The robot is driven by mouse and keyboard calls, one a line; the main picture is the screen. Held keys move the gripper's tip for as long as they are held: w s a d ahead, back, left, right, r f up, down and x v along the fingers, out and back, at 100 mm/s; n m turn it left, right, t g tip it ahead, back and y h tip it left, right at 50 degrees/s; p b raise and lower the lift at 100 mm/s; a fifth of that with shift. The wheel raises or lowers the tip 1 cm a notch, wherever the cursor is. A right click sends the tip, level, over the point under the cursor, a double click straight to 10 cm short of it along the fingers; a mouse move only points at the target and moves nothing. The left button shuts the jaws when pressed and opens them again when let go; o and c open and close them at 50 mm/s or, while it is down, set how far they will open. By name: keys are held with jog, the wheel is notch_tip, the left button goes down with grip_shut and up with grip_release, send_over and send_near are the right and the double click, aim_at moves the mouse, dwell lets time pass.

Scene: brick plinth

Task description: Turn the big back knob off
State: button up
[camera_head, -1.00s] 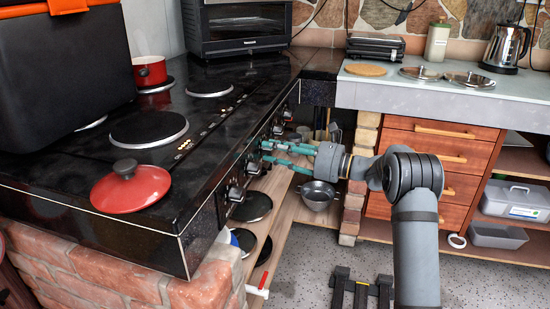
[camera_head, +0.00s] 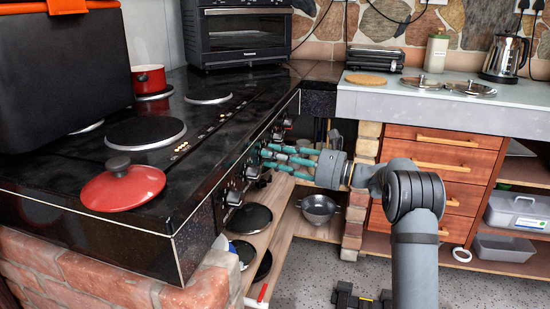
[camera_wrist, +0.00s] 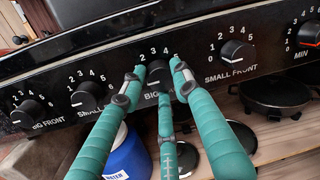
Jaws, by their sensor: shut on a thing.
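A row of black knobs lines the stove's dark front panel. The middle knob (camera_wrist: 158,74) in the wrist view has a label that starts with "BIG"; the rest of the label is hidden behind a finger. My gripper (camera_wrist: 160,72) has its teal fingers around this knob, the tips closed on its sides. The knob's pointer is hard to read between the fingers. In the head view my gripper (camera_head: 266,155) reaches the panel from the right, and its fingers hide the knob.
Neighbouring knobs, a SMALL one (camera_wrist: 88,97) on the left and SMALL FRONT (camera_wrist: 237,53) on the right, sit close beside the fingers. The stove top (camera_head: 70,160) bears a red lid (camera_head: 125,190) and a red pot (camera_head: 148,77). A shelf below holds a metal bowl (camera_head: 318,207).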

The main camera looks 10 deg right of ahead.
jog(key=o, duration=0.8)
jog(key=shift+r, duration=0.35)
jog(key=o, duration=0.4)
jog(key=shift+f, duration=0.15)
jog(key=v, duration=1.2)
jog(key=x, duration=1.2)
